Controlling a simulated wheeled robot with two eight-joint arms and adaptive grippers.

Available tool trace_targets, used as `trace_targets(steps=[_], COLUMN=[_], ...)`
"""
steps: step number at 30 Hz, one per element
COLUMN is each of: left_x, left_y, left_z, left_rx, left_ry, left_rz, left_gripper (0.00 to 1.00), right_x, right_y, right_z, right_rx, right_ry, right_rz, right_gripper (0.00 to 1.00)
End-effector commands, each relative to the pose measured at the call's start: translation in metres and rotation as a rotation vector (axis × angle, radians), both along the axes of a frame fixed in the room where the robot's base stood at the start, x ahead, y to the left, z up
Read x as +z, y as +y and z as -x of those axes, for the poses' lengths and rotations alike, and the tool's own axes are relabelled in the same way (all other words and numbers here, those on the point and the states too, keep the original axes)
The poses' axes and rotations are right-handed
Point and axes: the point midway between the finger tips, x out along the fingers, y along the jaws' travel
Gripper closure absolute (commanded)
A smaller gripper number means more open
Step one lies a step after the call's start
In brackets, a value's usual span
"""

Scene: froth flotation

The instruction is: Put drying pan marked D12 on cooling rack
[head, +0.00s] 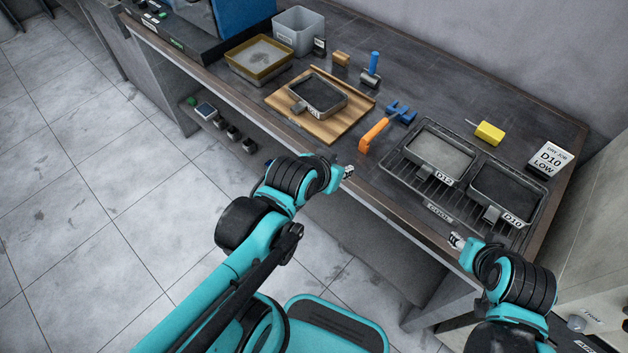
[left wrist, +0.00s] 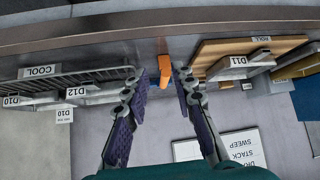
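The drying pan marked D12 (head: 440,152) is a dark metal tray with grey contents. It sits on the left half of the wire cooling rack (head: 398,170), which has a COOL label; D12's tag also shows in the left wrist view (left wrist: 76,93). A pan marked D10 (head: 506,193) sits beside it on the rack's right half. My left gripper (head: 348,172) is in front of the bench edge, left of the rack, touching no pan. In the left wrist view its fingers (left wrist: 160,80) are apart and empty. My right gripper (head: 456,241) is in front of the rack; its fingers are too small to judge.
A pan marked D11 (head: 318,94) sits on a wooden board (head: 346,121). An orange-handled tool (head: 374,135), a blue-handled roller (head: 373,69), a yellow block (head: 489,133) and a D10 LOW card (head: 550,158) are on the bench. Bins stand at the back left.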

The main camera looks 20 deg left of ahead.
Motion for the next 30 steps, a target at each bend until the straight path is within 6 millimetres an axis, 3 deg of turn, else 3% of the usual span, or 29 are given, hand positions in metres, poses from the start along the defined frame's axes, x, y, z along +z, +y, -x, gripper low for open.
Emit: trace_targets(steps=[3,8,27,30], left_x=[-0.003,-0.006,-0.006,-0.006], left_y=[0.024,0.037,0.038,0.038], left_z=[0.037,0.062,0.064,0.064], left_rx=[0.066,0.112,0.116,0.115], left_ry=[0.093,0.156,0.162,0.162], left_rz=[-0.017,-0.027,-0.028,-0.027], left_gripper=[0.74,0.74,0.74,0.74], right_x=[0.000,0.000,0.000,0.000], right_y=[0.000,0.000,0.000,0.000], right_z=[0.000,0.000,0.000,0.000], right_rx=[0.000,0.000,0.000,0.000], right_ry=[0.000,0.000,0.000,0.000], right_rz=[0.000,0.000,0.000,0.000], right_gripper=[0.60,0.60,0.60,0.66])
